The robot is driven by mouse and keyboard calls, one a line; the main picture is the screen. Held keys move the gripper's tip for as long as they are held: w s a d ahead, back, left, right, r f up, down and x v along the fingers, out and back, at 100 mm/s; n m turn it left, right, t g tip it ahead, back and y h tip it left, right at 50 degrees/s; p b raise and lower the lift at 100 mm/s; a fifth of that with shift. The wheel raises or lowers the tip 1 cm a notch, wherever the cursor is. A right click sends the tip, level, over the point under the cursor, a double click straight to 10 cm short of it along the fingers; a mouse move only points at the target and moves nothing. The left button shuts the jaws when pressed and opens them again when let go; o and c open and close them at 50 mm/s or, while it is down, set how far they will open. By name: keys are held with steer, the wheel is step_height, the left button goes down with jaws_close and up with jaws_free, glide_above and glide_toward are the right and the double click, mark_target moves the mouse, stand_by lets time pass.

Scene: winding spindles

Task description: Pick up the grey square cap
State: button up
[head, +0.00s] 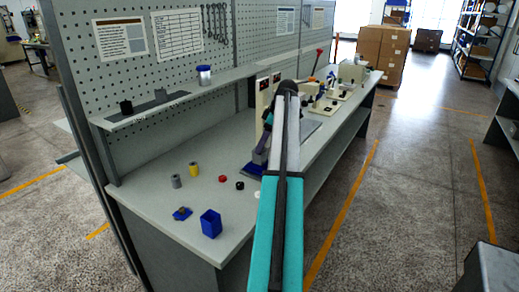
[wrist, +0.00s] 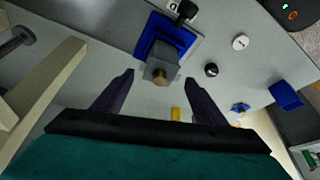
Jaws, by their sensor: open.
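The grey square cap (wrist: 160,70), a grey block with a brass-coloured knob, sits at a blue square base (wrist: 150,42) in the wrist view. In the head view the blue base (head: 251,169) shows on the bench, and my arm partly hides the cap there. My gripper (wrist: 158,78) is open, with one dark finger on each side of the cap's near end. The fingers look apart from the cap, and I cannot tell their height over it. In the head view the gripper (head: 262,146) is above the blue base.
A blue box (head: 211,223), a blue square cap (head: 181,213), a grey spool (head: 176,181) and a yellow spool (head: 193,169) stand on the bench. Red (head: 222,179), black (head: 240,185) and white (wrist: 240,42) round pieces lie nearby. A shelf (head: 155,106) runs along the pegboard.

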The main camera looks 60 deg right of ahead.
steer(key=shift+w+f, duration=0.25)
steer(key=shift+f, duration=0.3)
steer(key=c, duration=1.2)
steer(key=shift+s, duration=0.1)
